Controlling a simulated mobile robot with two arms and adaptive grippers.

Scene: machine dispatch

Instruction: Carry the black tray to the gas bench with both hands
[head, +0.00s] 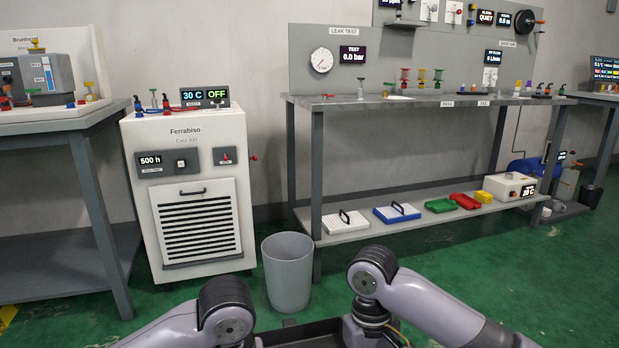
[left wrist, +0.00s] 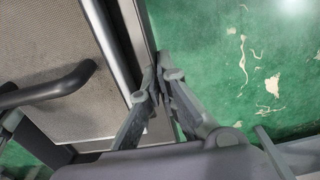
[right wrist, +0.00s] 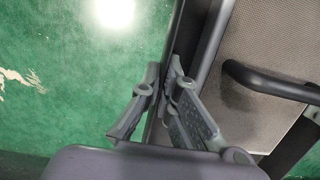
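The black tray (head: 303,329) shows only as a dark strip at the bottom of the head view, between my two arms. Its rim shows in the left wrist view (left wrist: 138,40) and in the right wrist view (right wrist: 200,42), with a grey textured floor and a black handle inside. My left gripper (left wrist: 168,78) is shut on one side rim. My right gripper (right wrist: 166,80) is shut on the opposite side rim. Both grippers are out of sight in the head view. A long grey bench (head: 420,101) with a leak test panel stands ahead, right of centre.
A grey bin (head: 288,275) stands on the floor just ahead, beside the bench's left leg. A white Ferrabiso cabinet (head: 195,200) and another bench (head: 60,120) are on the left. The bench's lower shelf (head: 345,232) holds several small trays. Green floor is clear at right.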

